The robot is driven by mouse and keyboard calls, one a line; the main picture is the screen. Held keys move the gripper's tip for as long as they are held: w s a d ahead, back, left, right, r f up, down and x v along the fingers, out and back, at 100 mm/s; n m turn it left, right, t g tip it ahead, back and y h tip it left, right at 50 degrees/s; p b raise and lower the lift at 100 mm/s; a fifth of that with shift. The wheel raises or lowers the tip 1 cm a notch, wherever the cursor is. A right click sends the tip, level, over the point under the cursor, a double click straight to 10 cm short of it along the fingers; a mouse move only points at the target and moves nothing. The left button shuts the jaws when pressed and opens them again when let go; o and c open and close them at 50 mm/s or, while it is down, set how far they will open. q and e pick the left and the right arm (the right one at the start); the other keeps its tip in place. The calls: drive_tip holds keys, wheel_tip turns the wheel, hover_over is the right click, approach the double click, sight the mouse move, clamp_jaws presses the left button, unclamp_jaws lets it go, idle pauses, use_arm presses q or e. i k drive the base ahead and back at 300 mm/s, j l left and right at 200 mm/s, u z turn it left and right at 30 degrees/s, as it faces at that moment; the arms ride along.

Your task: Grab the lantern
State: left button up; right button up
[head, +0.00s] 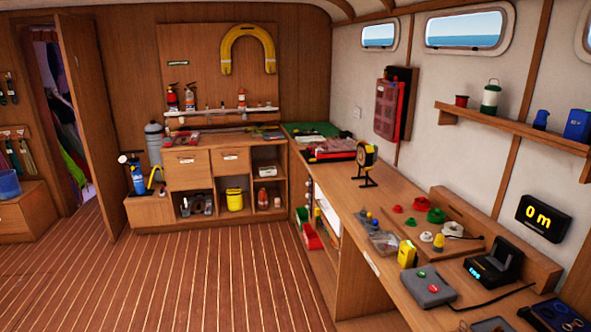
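A lantern (490,97) with a green top, a pale body and a thin wire handle stands upright on the wooden wall shelf (520,132) at the upper right. It is apart from the things beside it, and nothing hides it. Neither of my grippers shows in the head view, so nothing is seen touching the lantern.
A red spool (461,101) stands left of the lantern; a small blue item (541,119) and a blue box (578,125) stand right. The striped floor (190,275) is clear.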

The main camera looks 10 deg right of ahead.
sight(489, 106)
drive_tip(key=i+z, duration=0.15)
drive_tip(key=i, duration=0.35)
drive_tip(key=i+j+z, duration=0.1)
drive_tip(key=i, duration=0.4)
drive_tip(key=i+j+z, duration=0.15)
drive_tip(key=i, duration=0.4)
drive_tip(key=i+j+z, duration=0.15)
drive_tip(key=i+z, duration=0.2)
drive_tip(key=i+j+z, duration=0.5)
drive_tip(key=z, duration=0.2)
